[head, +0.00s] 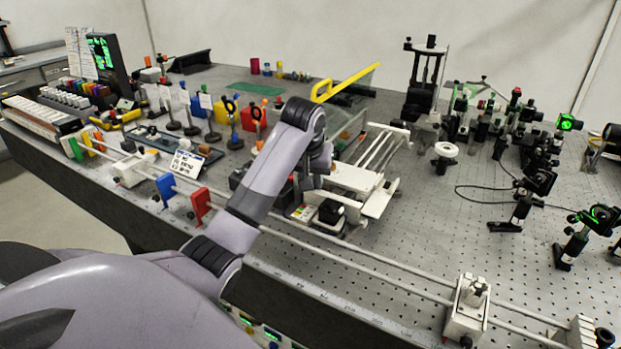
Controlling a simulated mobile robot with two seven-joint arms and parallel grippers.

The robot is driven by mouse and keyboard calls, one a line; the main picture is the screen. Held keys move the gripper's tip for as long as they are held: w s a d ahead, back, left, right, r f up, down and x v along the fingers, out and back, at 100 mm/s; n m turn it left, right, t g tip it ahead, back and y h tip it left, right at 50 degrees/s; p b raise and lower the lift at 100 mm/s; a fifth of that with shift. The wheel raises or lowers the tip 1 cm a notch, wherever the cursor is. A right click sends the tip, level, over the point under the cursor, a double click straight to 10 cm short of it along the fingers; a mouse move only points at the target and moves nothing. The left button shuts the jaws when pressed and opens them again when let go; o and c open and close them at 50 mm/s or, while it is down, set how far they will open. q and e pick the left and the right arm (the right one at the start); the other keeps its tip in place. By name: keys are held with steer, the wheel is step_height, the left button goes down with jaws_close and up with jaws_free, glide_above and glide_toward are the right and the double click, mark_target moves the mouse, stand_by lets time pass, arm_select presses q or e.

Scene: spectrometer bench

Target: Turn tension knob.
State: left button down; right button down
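I cannot tell for certain which part is the tension knob. A white round knob-like part (446,149) stands on a dark post right of the white rail frame (376,150). A dark block-like part (330,212) sits at the front of the white stage (352,178). A white clamp block with a top knob (476,287) rides on the front rails. My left arm comes in from the lower left and bends down over the bench. My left gripper (318,172) is beside the white stage, its fingers mostly hidden behind my wrist. My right gripper is out of view.
Two long rails (370,262) run along the bench's front edge, with blue (166,187) and red (201,204) plates near my arm. Optics mounts (520,200) and a loose cable are at right. The perforated bench top (440,215) is clear between.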

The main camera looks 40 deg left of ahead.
arm_select(q)
steer(key=n, duration=0.2)
steer(key=n+g+y, duration=0.1)
steer(key=n, duration=0.3)
steer(key=shift+w+d+n+g+y, duration=0.3)
steer(key=shift+g, duration=0.1)
steer(key=n, duration=0.2)
steer(key=n+g, duration=0.1)
steer(key=n, duration=0.1)
steer(key=n+g, duration=0.1)
steer(key=n, duration=0.1)
steer(key=shift+w+y, duration=0.3)
steer(key=shift+n, duration=0.3)
steer(key=c, duration=1.3)
jaws_free()
steer(key=shift+r, duration=0.1)
steer(key=shift+v, duration=3.55)
